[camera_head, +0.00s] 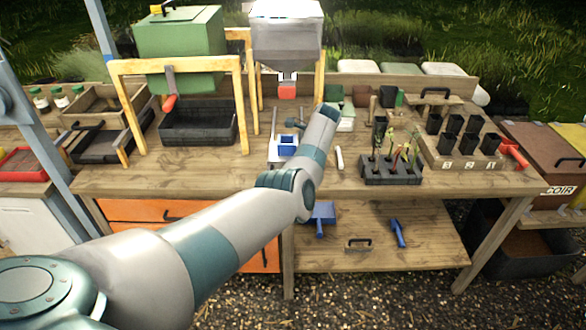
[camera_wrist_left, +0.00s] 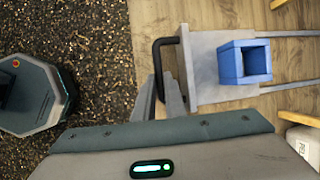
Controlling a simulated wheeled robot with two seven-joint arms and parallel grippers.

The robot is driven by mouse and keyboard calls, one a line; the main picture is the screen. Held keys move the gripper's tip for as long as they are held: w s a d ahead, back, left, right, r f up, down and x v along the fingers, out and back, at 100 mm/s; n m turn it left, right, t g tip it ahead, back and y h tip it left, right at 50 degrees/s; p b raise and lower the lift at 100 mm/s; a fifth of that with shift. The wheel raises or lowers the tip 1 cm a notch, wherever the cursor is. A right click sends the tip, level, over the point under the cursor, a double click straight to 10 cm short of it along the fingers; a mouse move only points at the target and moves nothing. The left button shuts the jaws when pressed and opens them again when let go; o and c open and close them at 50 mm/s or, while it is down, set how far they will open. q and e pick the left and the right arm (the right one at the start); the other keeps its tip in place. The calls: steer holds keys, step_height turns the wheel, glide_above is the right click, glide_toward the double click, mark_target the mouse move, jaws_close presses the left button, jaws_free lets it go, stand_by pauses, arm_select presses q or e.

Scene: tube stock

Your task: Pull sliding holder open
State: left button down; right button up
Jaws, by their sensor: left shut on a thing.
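The sliding holder is a grey plate (camera_wrist_left: 205,85) on two thin rails (camera_wrist_left: 292,34) in the left wrist view. It carries a blue square cup (camera_wrist_left: 230,65) and has a black bar handle (camera_wrist_left: 157,58) at its front. In the head view the blue cup (camera_head: 287,141) and part of the plate (camera_head: 276,155) show on the bench below the white hopper (camera_head: 287,30). My left gripper (camera_wrist_left: 164,88) is shut on the handle, its fingers at the handle's lower end. My arm hides the gripper in the head view. My right gripper is not in view.
A wooden bench (camera_head: 215,170) has yellow frames beside the hopper. A black seedling tray (camera_head: 390,171) and a white stick (camera_head: 339,158) lie to the right of the holder. A lower shelf (camera_head: 375,255) and gravel (camera_wrist_left: 85,45) lie in front and below.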

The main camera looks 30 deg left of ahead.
arm_select(q)
steer(key=c, duration=1.8)
jaws_free()
steer(key=shift+r, duration=0.15)
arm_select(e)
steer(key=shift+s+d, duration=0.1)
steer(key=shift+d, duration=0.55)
